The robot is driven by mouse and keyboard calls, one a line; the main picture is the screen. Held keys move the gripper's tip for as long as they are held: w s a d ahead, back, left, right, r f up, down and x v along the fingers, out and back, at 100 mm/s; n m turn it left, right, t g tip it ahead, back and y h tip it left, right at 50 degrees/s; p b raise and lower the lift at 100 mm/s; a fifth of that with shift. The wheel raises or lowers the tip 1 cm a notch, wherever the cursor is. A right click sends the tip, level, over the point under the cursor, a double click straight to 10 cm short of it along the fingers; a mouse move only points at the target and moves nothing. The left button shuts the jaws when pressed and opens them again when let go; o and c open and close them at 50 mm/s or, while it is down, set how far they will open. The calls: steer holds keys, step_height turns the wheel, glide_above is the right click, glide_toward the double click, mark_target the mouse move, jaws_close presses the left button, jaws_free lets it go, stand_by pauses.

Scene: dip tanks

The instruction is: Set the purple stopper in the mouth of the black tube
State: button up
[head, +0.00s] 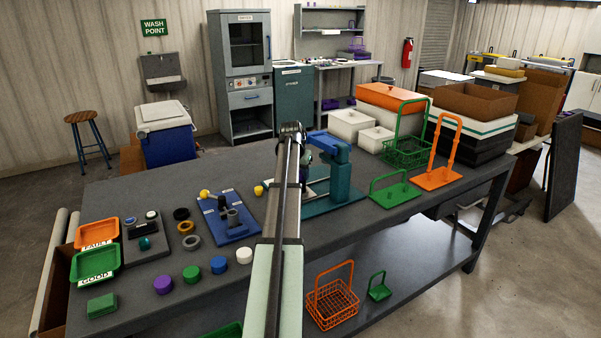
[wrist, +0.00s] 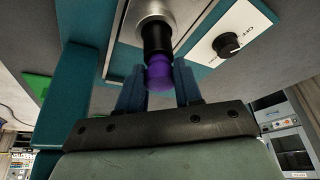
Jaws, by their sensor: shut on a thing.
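The purple stopper (wrist: 159,78) has a rounded end and sits between the blue fingers of my gripper (wrist: 158,70) in the wrist view. My gripper is shut on it. The black tube (wrist: 157,37) lines up with the stopper and appears to meet it; I cannot tell how deep the stopper sits. Beyond the tube is a round silver part (wrist: 155,8) of the teal bench device. In the head view my arm hides most of the gripper, stopper and tube, beside the teal device (head: 337,165).
A white panel with a black knob (wrist: 228,43) is close to the right of the gripper. A blue fixture (head: 228,222) stands left of my arm on the dark bench (head: 130,195). Green (head: 395,194) and orange (head: 437,179) handled racks stand to the right.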

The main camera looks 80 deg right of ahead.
steer(key=shift+f, duration=0.15)
steer(key=o, duration=1.6)
steer(key=shift+c, duration=0.2)
steer(key=shift+r, duration=4)
